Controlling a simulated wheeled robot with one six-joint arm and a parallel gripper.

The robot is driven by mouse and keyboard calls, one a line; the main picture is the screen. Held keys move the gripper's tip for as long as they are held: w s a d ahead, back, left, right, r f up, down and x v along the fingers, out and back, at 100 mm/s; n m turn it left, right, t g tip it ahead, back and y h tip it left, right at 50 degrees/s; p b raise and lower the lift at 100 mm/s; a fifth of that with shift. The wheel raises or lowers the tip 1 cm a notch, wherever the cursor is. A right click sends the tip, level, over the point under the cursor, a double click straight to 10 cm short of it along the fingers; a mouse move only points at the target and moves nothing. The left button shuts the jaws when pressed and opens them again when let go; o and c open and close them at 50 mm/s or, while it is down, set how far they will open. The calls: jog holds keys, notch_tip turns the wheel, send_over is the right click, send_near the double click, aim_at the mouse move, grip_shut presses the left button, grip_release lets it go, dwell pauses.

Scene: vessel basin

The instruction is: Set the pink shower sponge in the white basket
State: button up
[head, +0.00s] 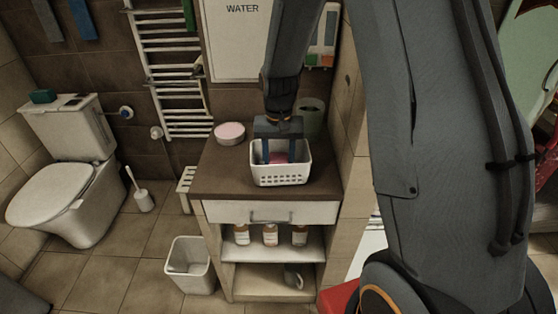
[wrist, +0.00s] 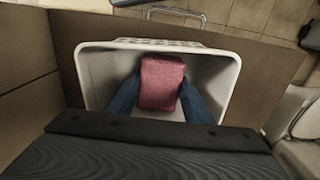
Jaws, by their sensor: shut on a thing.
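The white basket (head: 281,177) stands upright on the dark top of a cabinet, with holes along its lower front. It also shows in the wrist view (wrist: 95,75). The pink shower sponge (wrist: 162,82) is inside the outline of the basket, between my two blue fingers. In the head view the sponge (head: 278,157) shows just behind the basket's front rim. My gripper (head: 278,155) points down into the basket and is shut on the sponge. Whether the sponge touches the basket floor cannot be told.
A round pink-topped container (head: 230,133) stands left of the basket on the cabinet top (head: 222,175). A grey-green bin-like cup (head: 311,115) stands behind right, near the wall. Below are a drawer and shelves with bottles (head: 270,235). A toilet (head: 70,175) and a white bin (head: 190,265) are at left.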

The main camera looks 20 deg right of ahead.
aim_at(278, 160)
jog(key=shift+f, duration=0.15)
jog(key=o, duration=1)
notch_tip(278, 160, up, 12)
jog(key=b, duration=0.3)
jog(key=s+f+n, duration=0.1)
jog(key=s+f, duration=0.2)
jog(key=s, duration=0.5)
jog(key=s+f+n+t, duration=0.1)
jog(key=s+f+n, duration=0.1)
jog(key=s, duration=0.7)
jog(key=shift+s+f+n, duration=0.15)
jog(key=shift+f+n, duration=0.15)
jog(key=shift+f, duration=0.4)
